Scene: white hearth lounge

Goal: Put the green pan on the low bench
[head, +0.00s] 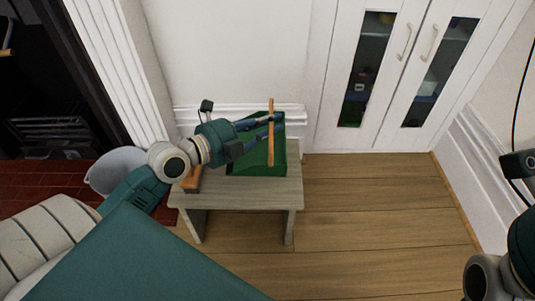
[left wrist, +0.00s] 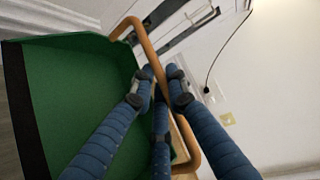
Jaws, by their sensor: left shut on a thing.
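The green pan (head: 262,155), a dustpan-like tray with a tan bar handle (head: 271,130), is at the back right of the low bench (head: 240,195). My left gripper (head: 276,121) is shut on that handle. In the left wrist view the blue fingers (left wrist: 165,90) close around the handle bar (left wrist: 150,52), with the green pan (left wrist: 75,100) spread out to the left. I cannot tell whether the pan's underside touches the bench top or hangs just above it. My right gripper is out of view; only part of my right arm shows at the right edge.
An orange-brown object (head: 193,180) lies on the bench's left part, partly hidden by my left arm. A pale bucket (head: 101,174) stands left of the bench on red tiles. White cabinet doors (head: 387,60) are behind right. The wooden floor (head: 370,210) to the right is clear.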

